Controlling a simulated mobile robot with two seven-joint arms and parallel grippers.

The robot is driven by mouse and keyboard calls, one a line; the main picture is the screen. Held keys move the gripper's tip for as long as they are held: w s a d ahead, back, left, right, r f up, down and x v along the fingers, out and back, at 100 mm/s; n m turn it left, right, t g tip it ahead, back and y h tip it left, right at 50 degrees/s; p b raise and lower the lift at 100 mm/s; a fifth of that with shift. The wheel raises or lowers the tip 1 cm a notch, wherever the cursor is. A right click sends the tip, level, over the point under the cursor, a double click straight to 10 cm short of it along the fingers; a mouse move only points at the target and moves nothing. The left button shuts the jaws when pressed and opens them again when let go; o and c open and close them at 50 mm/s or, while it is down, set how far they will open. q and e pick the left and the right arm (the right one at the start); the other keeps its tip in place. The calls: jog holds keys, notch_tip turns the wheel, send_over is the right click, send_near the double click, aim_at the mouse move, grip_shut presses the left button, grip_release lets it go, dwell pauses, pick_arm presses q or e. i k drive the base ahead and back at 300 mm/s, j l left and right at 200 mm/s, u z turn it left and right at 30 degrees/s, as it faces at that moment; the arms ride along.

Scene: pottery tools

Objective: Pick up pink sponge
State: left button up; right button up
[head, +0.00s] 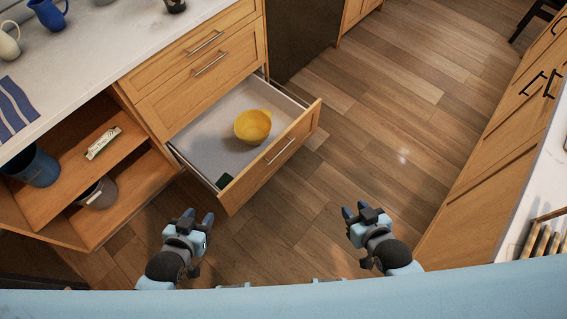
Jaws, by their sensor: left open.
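I see no pink sponge in the head view. My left gripper (198,217) is open and empty, low over the floor in front of the open cabinet and drawer. My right gripper (356,211) is empty, with its fingertips apart, over the wooden floor to the right of the open drawer.
An open drawer (205,137) holds a yellow bowl (253,126) and a small dark green item (226,181). The open cabinet (130,182) holds a blue bucket (37,168), a grey pot (98,193) and a small labelled item (103,143). Jugs stand on the counter (95,50).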

aim_at(226, 178)
jog(key=u, duration=0.7)
jog(key=i+l+u, duration=0.2)
jog(key=l+u, duration=0.2)
jog(key=l, duration=0.15)
jog(key=i+l+u, duration=0.15)
jog(key=l+u, duration=0.3)
jog(key=l, duration=0.15)
jog(key=l+u, duration=0.4)
jog(key=l, duration=0.2)
jog(key=l+u, duration=0.45)
jog(key=l, duration=0.2)
jog(key=k+l+u, duration=0.2)
jog(key=l+u, duration=0.2)
jog(key=l, duration=0.15)
jog(key=k+l+u, duration=0.25)
jog(key=l+u, duration=0.15)
jog(key=l, duration=0.15)
jog(key=i+j, duration=0.55)
